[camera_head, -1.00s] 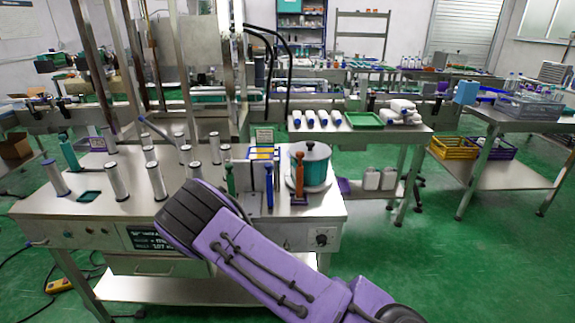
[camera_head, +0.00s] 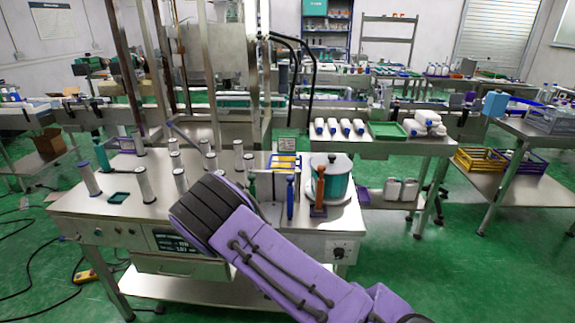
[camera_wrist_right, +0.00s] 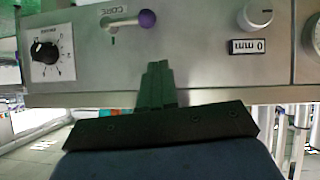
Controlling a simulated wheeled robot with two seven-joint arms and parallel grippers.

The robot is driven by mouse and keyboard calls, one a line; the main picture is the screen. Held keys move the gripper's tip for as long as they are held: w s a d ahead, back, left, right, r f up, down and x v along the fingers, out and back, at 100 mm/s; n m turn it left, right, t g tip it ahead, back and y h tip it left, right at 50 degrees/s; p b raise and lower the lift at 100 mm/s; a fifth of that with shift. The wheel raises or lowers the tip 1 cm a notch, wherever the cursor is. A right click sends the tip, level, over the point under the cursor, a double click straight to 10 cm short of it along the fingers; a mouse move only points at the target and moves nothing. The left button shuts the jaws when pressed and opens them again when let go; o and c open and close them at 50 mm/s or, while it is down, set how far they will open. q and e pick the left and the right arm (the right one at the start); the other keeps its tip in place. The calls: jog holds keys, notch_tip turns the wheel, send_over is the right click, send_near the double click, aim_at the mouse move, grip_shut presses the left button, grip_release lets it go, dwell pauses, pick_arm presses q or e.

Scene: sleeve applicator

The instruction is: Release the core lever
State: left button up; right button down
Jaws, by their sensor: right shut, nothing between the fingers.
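The core lever (camera_wrist_right: 130,22) shows in the right wrist view on the grey machine panel. It has a pale shaft and a purple ball knob (camera_wrist_right: 147,19), which points to the right in that view, beside a CORE label (camera_wrist_right: 113,10). My right gripper (camera_wrist_right: 157,66) is shut and empty, with its narrow dark fingertips apart from the knob in the picture, just below it. Whether the fingers touch the panel is unclear. In the head view my purple right arm covers part of the machine front, and the lever and right gripper are hidden. My left gripper is not in view.
The panel also has a black dial (camera_wrist_right: 45,52) and a silver knob (camera_wrist_right: 258,15) with a 0 mm plate (camera_wrist_right: 246,47). In the head view, the machine table (camera_head: 120,205) bears several white rollers and a teal pot (camera_head: 333,186). Green floor lies open at the right.

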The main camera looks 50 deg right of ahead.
jog(key=v, duration=0.8)
jog(key=shift+s+a+f, duration=0.15)
jog(key=shift+a, duration=0.2)
